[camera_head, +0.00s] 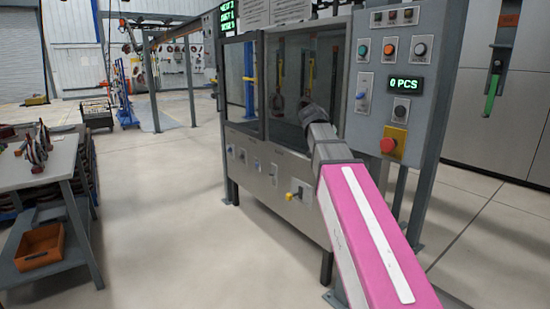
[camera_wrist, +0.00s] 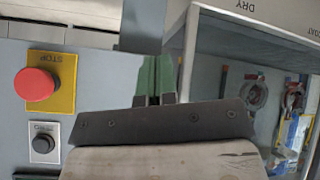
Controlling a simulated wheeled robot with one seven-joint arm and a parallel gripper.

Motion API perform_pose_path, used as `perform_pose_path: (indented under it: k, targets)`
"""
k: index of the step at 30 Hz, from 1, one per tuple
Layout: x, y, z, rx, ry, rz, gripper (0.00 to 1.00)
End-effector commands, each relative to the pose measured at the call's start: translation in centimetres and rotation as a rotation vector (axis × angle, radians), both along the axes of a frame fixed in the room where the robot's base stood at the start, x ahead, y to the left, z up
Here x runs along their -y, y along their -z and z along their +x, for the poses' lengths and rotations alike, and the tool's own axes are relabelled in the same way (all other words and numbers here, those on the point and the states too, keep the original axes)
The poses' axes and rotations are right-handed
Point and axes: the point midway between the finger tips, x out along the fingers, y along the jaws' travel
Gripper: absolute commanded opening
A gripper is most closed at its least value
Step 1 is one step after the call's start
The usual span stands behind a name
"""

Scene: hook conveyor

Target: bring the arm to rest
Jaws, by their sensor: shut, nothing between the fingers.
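In that view a grey control panel is on the left, with a red stop button (camera_wrist: 35,84) on a yellow plate. In the head view my pink arm reaches from the bottom right up toward the machine front (camera_head: 272,185). The arm's far part is dark and grey. My gripper cannot be made out there. I cannot tell whether the arm touches the machine.
In the head view a control panel (camera_head: 398,85) with buttons and a "0 PCS" display stands close right of my arm. A work table (camera_head: 35,172) with an orange bin (camera_head: 40,246) below is on the left. The floor (camera_head: 160,220) between is clear.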

Motion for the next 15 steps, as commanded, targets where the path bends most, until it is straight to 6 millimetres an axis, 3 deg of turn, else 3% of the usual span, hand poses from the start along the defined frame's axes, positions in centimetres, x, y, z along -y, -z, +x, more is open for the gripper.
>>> perform_pose_path:
  k: [1, 3, 15]
  targets:
    - [0.1, 2.4, -0.6, -0.034, -0.021, 0.01, 0.0]
    - [0.0, 5.4, -1.0, -0.078, -0.053, 0.025, 0.0]
    - [-0.5, 21.0, -5.8, -0.305, -0.23, 0.137, 0.0]
